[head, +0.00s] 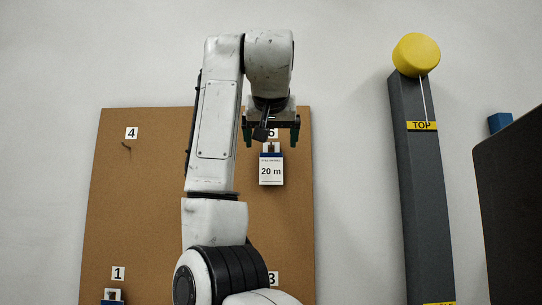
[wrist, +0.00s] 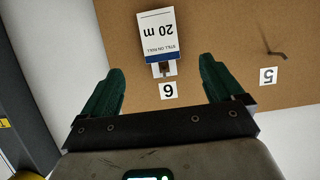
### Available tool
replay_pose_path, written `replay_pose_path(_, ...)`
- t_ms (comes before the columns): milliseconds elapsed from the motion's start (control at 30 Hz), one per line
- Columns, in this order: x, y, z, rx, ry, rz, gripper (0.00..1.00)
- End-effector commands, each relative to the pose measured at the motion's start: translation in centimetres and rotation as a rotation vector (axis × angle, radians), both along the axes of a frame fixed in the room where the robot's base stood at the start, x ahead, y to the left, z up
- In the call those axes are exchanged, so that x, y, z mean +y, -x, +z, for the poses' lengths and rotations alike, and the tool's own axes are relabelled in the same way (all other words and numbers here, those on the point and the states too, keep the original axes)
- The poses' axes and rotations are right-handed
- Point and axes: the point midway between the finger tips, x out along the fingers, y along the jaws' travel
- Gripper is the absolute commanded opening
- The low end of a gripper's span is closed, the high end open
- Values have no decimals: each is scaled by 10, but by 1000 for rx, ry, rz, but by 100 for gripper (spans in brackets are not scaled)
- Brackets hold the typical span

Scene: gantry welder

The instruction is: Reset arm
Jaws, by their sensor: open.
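My gripper (head: 271,138) is raised in front of the upper right of the brown board (head: 150,210). Its two green fingers are spread apart with nothing between them; they also show in the wrist view (wrist: 161,70). A white tag with a blue band, reading "20 m" (head: 271,172), hangs at position 6 just below the gripper in the head view. The wrist view shows this tag upside down (wrist: 161,32), beyond the fingertips, and the fingers do not appear to touch it. My arm hides the middle of the board.
An empty hook (head: 126,147) is under label 4. Another bare hook (wrist: 275,50) is by label 5. A tag (head: 113,295) is partly visible under label 1. A dark panel (head: 515,200) fills the right edge.

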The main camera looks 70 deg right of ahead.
Motion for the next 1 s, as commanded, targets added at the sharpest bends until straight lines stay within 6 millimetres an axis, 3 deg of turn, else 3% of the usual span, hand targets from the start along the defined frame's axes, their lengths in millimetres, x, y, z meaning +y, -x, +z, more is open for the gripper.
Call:
replay_pose_path(200,13,6,6,0,0,0,94)
replay_pose_path(467,14,6,6,0,0,0,94)
replay_pose_path(567,11,-9,-11,21,-7,17,94)
replay_pose_path(667,9,-39,-47,61,-19,57,94)
replay_pose_path(800,9,-89,-121,134,-46,134,94)
replay_pose_path(1000,22,-144,-235,237,-87,249,94)
